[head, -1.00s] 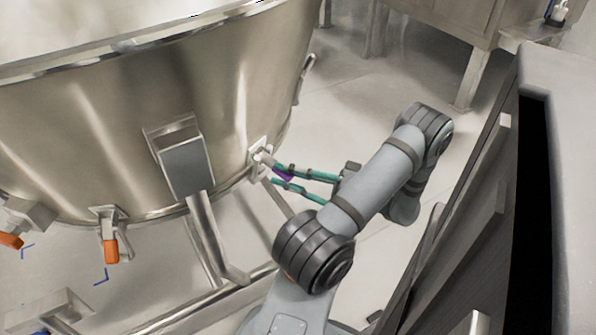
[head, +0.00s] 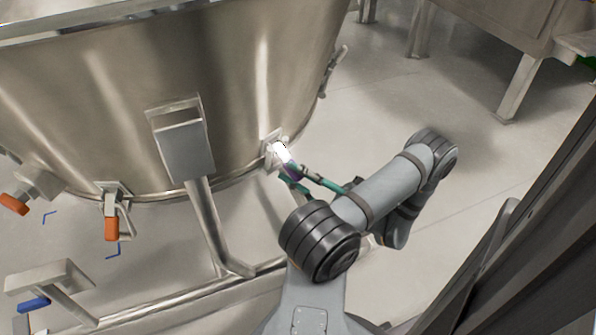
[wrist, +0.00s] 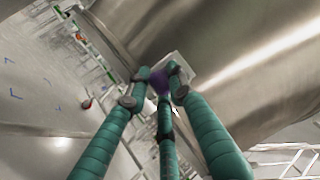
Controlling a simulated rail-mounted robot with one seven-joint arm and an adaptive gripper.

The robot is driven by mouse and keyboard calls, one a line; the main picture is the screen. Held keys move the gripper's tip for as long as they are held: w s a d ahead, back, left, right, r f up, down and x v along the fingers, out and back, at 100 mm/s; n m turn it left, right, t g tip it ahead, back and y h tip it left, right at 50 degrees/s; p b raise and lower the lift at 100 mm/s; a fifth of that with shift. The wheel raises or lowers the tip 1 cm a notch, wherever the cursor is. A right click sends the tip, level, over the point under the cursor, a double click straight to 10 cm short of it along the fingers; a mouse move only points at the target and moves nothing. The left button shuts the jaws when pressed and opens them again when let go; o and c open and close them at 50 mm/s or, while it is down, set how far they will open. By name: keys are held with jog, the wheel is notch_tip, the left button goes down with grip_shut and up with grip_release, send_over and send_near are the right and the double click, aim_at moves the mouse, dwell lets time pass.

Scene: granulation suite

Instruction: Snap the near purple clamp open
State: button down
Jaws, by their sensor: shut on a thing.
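The purple clamp (head: 293,172) sits low on the right side of the big steel bowl (head: 235,75), below a bright mounting plate (head: 274,149). Only a small purple part of its handle shows between my fingers. My gripper (head: 287,177) has teal segmented fingers and is shut on this handle. In the wrist view the purple handle (wrist: 160,82) lies between the fingertips, against the pale plate (wrist: 181,68) on the bowl wall. The fingers hide most of the clamp, and I cannot tell whether its latch is released.
Clamps with orange handles (head: 111,228) hang on the bowl's left side. Another clamp (head: 335,70) is on its far right edge. A steel bracket and leg (head: 186,145) stand left of my gripper. A dark cabinet (head: 520,235) is at right.

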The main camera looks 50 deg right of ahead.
jog(key=shift+a+f, duration=0.1)
jog(key=shift+a, duration=0.05)
jog(key=c, duration=1.6)
grip_release()
jog(key=shift+o, duration=0.6)
jog(key=v, duration=1.2)
jog(key=x, duration=1.2)
